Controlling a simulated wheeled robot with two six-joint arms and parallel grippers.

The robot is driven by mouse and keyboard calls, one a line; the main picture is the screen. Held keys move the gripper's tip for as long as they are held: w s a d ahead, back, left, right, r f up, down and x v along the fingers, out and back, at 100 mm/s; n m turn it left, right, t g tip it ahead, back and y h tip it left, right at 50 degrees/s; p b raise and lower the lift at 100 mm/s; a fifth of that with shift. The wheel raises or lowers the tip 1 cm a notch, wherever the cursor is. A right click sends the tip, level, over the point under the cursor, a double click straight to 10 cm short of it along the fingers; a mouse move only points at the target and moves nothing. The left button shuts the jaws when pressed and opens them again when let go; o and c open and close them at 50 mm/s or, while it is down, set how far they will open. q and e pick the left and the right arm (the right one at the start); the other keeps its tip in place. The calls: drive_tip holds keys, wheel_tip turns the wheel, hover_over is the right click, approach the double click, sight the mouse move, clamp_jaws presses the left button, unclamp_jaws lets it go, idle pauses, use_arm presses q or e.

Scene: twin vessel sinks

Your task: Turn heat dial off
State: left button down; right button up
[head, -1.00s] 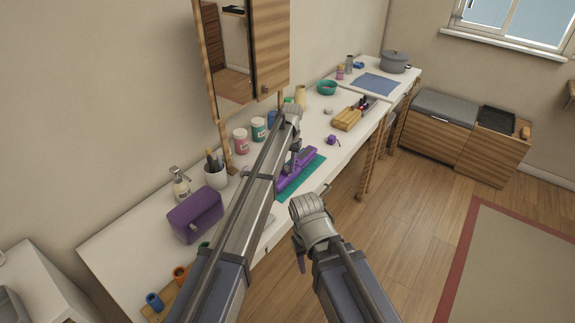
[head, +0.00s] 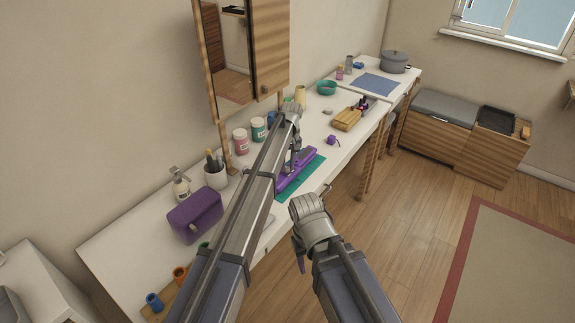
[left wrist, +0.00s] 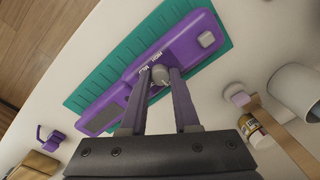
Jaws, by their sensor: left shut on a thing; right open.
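A long purple device (left wrist: 186,45) lies on a green ribbed mat (left wrist: 90,82) in the left wrist view. It carries a round grey dial (left wrist: 161,73) with small printed lettering beside it, and a grey button near one end. My left gripper (left wrist: 160,82) is shut on the dial, one finger on each side. In the head view the purple device (head: 297,170) and the green mat (head: 316,172) lie on the white counter, partly hidden by my left arm. My left gripper (head: 293,160) is over the device. My right gripper (head: 299,252) is open and empty, in front of the counter.
The white counter (head: 130,230) runs along the wall. A purple case (head: 195,214), a brush cup (head: 215,175), jars and a mirror cabinet (head: 240,60) stand near my left arm. A small purple item (head: 333,140) lies beyond the mat.

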idle(0.5)
use_arm(q)
drive_tip(key=c, duration=0.6)
unclamp_jaws()
drive_tip(key=shift+c, duration=0.2)
drive_tip(key=r+p, duration=0.8)
drive_tip(key=shift+d, duration=0.2)
drive_tip(key=shift+f, duration=0.1)
drive_tip(key=shift+w, duration=0.1)
